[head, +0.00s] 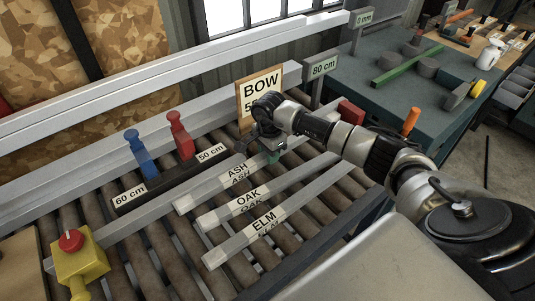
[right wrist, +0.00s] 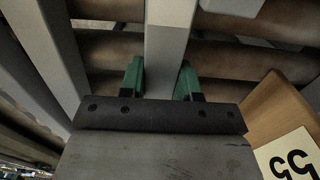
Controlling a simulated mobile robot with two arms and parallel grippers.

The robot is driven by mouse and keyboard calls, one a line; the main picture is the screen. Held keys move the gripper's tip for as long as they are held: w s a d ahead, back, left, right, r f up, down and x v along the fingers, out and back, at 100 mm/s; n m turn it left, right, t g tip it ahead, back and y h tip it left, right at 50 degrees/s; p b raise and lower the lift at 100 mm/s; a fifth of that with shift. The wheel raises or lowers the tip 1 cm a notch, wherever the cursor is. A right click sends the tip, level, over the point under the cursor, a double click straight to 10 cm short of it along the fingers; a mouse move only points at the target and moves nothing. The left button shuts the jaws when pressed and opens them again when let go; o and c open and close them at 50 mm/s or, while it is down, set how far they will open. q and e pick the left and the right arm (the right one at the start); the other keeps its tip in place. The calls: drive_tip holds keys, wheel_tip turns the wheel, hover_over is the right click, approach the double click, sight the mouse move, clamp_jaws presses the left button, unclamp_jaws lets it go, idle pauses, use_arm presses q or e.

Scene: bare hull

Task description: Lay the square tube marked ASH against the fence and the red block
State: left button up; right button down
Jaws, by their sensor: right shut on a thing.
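The square tube marked ASH (head: 205,192) lies across the rollers, the farthest back of three pale labelled tubes. My right gripper (head: 272,156) is shut on it, right of its label. In the right wrist view the tube (right wrist: 168,45) runs between the green fingers (right wrist: 161,82). The red block (head: 350,111) stands at the right end of the rollers, behind my right arm. A long grey rail, apparently the fence (head: 130,222), runs behind the tubes; a gap shows between it and the ASH tube's left end. My left gripper is out of view.
The OAK tube (head: 222,214) and ELM tube (head: 235,246) lie nearer. A dark bar with blue (head: 140,155) and red (head: 181,138) handles, the BOW sign (head: 262,82) and the 80 cm sign (head: 322,68) stand behind. A yellow red-button box (head: 80,262) is at left.

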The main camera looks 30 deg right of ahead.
drive_tip(key=shift+w+d, duration=0.1)
drive_tip(key=shift+d, duration=0.45)
drive_tip(key=c, duration=0.7)
unclamp_jaws()
drive_tip(key=shift+c, duration=0.2)
drive_tip(key=shift+r+b, duration=0.1)
drive_tip(key=shift+b, duration=0.2)
wheel_tip(320, 180, up, 11)
drive_tip(key=b, duration=0.1)
drive_tip(key=shift+f, duration=0.2)
